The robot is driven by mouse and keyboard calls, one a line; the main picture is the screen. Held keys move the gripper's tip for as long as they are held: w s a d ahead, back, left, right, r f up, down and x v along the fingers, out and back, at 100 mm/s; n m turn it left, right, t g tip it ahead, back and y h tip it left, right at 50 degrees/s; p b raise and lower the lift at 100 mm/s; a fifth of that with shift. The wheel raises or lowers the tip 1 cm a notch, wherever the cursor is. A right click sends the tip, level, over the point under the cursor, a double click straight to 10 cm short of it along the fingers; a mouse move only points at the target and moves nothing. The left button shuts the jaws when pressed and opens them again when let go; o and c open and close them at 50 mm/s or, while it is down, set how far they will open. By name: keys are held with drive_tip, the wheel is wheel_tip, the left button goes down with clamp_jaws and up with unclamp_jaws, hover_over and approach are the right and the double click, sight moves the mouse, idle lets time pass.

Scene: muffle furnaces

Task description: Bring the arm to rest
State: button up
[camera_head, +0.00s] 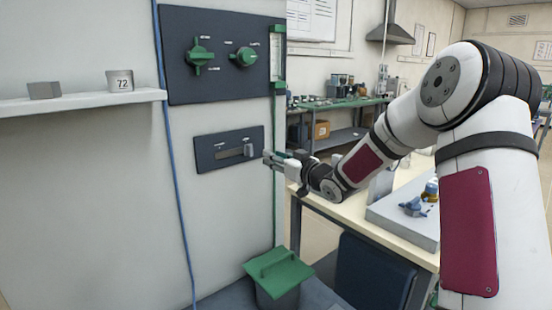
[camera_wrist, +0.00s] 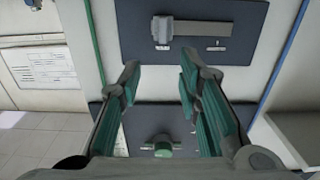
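My gripper (camera_head: 270,158) is at the end of my arm, which reaches in from the right in the head view. It is beside the right end of a dark slider panel (camera_head: 207,160) on the pale furnace wall. In the wrist view my gripper (camera_wrist: 160,70) has its two green-padded fingers spread, with nothing between them. The grey slider knob (camera_wrist: 162,30) is beyond the fingertips and looks apart from them. The knob (camera_head: 249,149) is at the right end of its slot in the head view.
A dark panel with two green knobs (camera_head: 243,57) is above the slider panel. A shelf (camera_head: 80,104) holds a grey block (camera_head: 44,90) and a container marked 72 (camera_head: 120,80). A green-lidded bin (camera_head: 278,272) stands below. A workbench (camera_head: 345,210) lies beneath my arm.

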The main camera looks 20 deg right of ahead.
idle(0.4)
drive_tip(key=s+a+f+m+g+h, duration=0.1)
drive_tip(key=s+a+g+h, duration=0.3)
drive_tip(key=s, duration=1.5)
drive_tip(key=s+a+f+m+g, duration=0.15)
drive_tip(key=s+g, duration=0.55)
drive_tip(key=s, duration=1.1)
drive_tip(key=s+a+f+m+g+h, duration=0.1)
drive_tip(key=s+a+g, duration=0.3)
drive_tip(key=s, duration=1.5)
wheel_tip(320, 180, up, 14)
drive_tip(key=w+d+t+p, duration=0.1)
drive_tip(key=t+p, duration=0.1)
drive_tip(key=p, duration=1.1)
drive_tip(key=shift+r+h, duration=0.15)
drive_tip(key=shift+h, duration=0.15)
drive_tip(key=shift+w+d, duration=0.1)
drive_tip(key=shift+o, duration=0.2)
